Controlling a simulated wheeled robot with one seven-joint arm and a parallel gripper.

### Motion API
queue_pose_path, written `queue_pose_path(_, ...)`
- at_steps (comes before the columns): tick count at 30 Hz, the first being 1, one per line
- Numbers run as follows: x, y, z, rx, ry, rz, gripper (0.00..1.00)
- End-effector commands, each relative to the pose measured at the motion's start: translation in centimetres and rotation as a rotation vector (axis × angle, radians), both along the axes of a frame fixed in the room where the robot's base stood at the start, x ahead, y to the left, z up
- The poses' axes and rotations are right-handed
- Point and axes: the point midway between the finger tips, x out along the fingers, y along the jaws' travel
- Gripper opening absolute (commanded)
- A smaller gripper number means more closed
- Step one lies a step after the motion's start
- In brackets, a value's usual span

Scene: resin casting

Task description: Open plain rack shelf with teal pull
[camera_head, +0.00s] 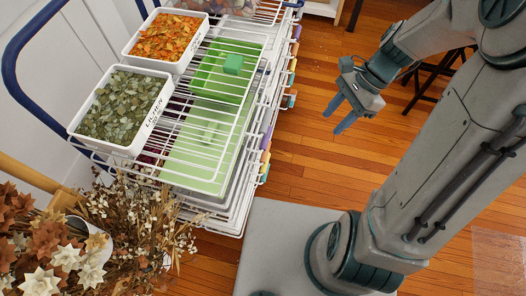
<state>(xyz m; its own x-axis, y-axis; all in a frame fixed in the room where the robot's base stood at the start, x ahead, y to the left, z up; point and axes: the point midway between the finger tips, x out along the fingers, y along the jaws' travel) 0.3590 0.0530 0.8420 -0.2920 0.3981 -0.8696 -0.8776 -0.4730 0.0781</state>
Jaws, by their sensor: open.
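A white wire rack (222,118) with several stacked shelves stands left of my arm. Small coloured pulls line its right side in two groups. A teal-looking pull (290,91) shows low in the farther group, but it is too small to be sure of its colour or which shelf it belongs to. The shelves look stacked one over another, and the lower ones are mostly hidden. My gripper (352,114) is open and empty, its blue fingers pointing down and left over the floor. It is right of the pulls and apart from them.
Dried flowers (60,245) fill the lower left. A dark stool (437,78) stands behind my arm. Wooden floor (318,160) is clear between.

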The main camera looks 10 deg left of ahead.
Motion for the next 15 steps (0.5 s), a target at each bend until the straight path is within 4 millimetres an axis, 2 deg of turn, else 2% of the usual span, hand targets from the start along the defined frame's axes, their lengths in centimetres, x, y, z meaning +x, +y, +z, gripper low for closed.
queue_pose_path(1, 0.5, 0.3, -4.0, 0.016, 0.077, -0.073, 0.41)
queue_pose_path(8, 2.4, 2.1, -14.9, 0.064, 0.434, -0.417, 0.41)
queue_pose_path(15, 3.9, 3.8, -26.8, 0.082, 0.845, -0.748, 0.41)
